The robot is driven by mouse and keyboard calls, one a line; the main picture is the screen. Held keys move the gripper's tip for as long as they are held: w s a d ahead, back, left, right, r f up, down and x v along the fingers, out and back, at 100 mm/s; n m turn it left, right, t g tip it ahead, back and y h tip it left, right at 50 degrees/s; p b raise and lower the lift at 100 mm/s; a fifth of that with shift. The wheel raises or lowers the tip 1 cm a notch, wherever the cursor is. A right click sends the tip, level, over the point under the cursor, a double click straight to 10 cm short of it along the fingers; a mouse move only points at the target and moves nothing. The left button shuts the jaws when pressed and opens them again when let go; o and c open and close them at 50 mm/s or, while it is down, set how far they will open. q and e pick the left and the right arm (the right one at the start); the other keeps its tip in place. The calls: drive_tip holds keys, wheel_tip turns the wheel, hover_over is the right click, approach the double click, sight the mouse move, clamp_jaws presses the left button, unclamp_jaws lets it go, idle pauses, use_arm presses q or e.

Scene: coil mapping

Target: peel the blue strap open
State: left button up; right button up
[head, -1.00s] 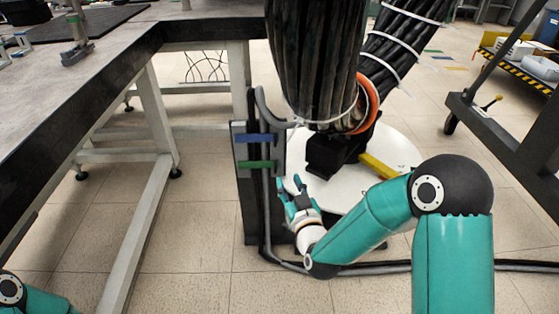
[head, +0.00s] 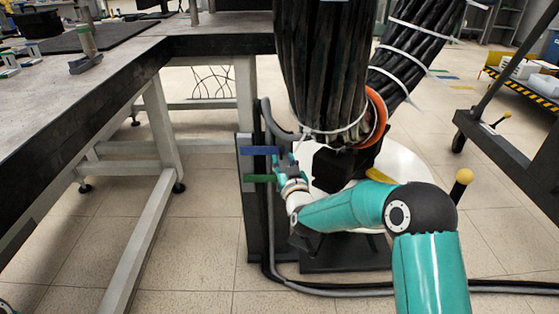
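The blue strap (head: 259,150) runs across the upper part of a dark upright post (head: 253,215), around a cable there. A green strap (head: 258,178) sits just below it. Both look closed and flat. My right gripper (head: 281,164) is at the right ends of the two straps, its teal fingers close to the blue strap's right end. The fingers are small and partly hidden, so I cannot tell whether they touch the strap or how far apart they are. My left gripper is out of view.
A thick black cable bundle (head: 322,65) hangs just right of and above my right gripper. A grey workbench (head: 100,70) fills the left side. Cables (head: 340,289) run along the floor. A dark cart frame (head: 510,155) stands at right. Floor between bench and post is clear.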

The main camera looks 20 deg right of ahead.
drive_tip(key=shift+w+d, duration=0.1)
drive_tip(key=shift+w, duration=1.15)
clamp_jaws()
